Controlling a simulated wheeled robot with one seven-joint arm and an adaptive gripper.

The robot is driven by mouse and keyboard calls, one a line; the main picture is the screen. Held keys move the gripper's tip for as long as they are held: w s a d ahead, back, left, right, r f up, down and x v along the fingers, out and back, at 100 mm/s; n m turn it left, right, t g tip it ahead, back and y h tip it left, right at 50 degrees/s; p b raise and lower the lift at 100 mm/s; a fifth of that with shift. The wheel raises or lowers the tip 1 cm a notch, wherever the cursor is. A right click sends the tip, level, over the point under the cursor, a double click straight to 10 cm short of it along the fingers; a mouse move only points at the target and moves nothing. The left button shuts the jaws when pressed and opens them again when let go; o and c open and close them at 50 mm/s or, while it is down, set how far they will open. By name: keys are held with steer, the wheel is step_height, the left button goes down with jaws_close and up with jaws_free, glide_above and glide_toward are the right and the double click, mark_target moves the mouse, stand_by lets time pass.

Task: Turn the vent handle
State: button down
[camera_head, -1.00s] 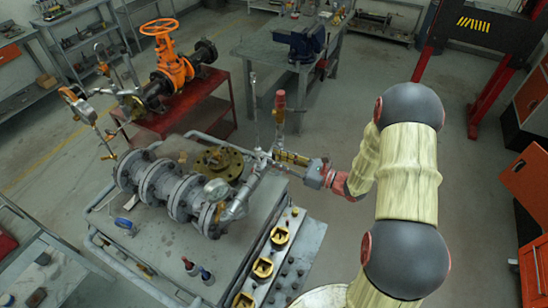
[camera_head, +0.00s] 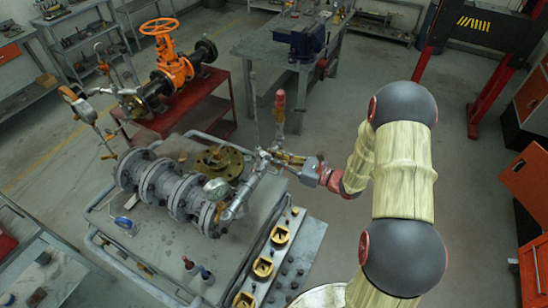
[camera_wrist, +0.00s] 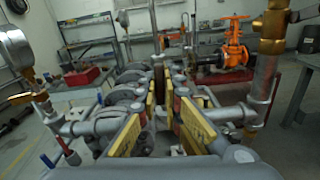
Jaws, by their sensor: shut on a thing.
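My gripper (camera_head: 283,157) reaches in from the right to the pipe fitting (camera_head: 262,160) at the right end of the grey flanged pipe assembly (camera_head: 165,190). In the wrist view its two yellow-padded fingers (camera_wrist: 164,122) stand to either side of a small part at the fitting. They are shut on it. I take this part to be the vent handle, but it is mostly hidden between the fingers, and its angle cannot be told. An upright red-tipped stem (camera_head: 280,100) rises just behind the fingers.
A thin upright rod (camera_head: 253,100) stands close to the fingers. A brass-topped pipe (camera_wrist: 268,60) is near on the right in the wrist view. An orange handwheel valve (camera_head: 172,65) stands on a red table behind. Floor to the right is open.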

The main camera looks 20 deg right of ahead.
steer(key=shift+r+m+p, duration=0.1)
steer(key=shift+m+p, duration=0.3)
steer(key=m+p, duration=0.3)
steer(key=shift+m, duration=0.4)
steer(key=m+p, duration=0.4)
steer(key=m, duration=0.1)
steer(key=m+p, duration=0.2)
steer(key=m, duration=0.1)
steer(key=shift+m, duration=0.4)
steer(key=shift+m+p, duration=0.9)
steer(key=shift+m, duration=0.9)
steer(key=c, duration=1.9)
jaws_free()
